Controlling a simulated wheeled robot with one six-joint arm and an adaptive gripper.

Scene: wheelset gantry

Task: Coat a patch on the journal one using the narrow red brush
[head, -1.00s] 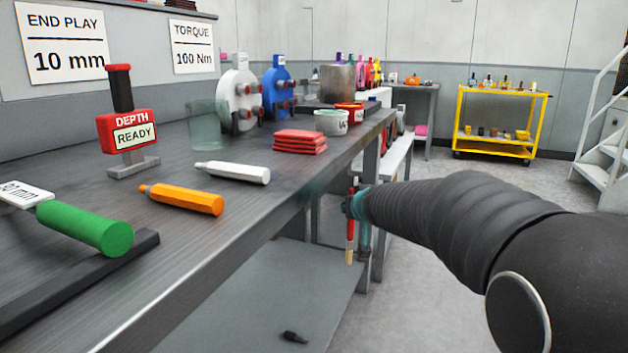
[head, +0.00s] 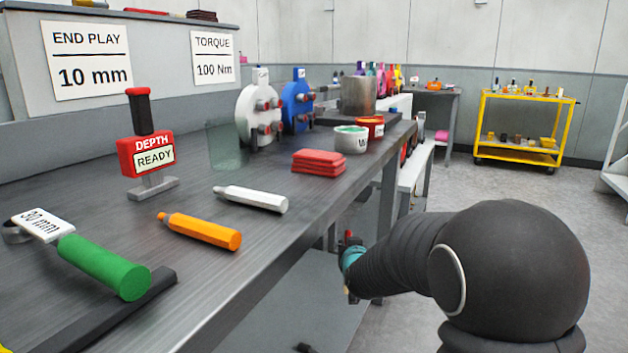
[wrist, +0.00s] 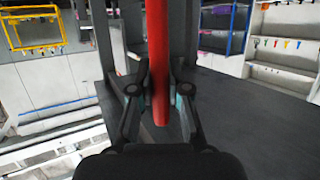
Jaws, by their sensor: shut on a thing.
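My gripper (wrist: 158,88) is shut on the red brush (wrist: 158,50), whose red handle runs between the two fingers in the wrist view. In the head view my gripper (head: 350,262) is beside the front edge of the workbench, below its top, and is mostly hidden by my own arm. Only a small red bit of the brush (head: 348,236) shows there; its bristles are hidden. A white pot with green contents (head: 350,138) and a red pot (head: 372,125) stand on the bench. I cannot identify journal one in these views.
The grey workbench (head: 275,225) holds an orange marker (head: 200,231), a white marker (head: 252,199), red folded cloths (head: 319,162), a red depth gauge (head: 146,152) and a green-handled tool (head: 103,266). A yellow cart (head: 522,130) stands far back. Floor to the right is clear.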

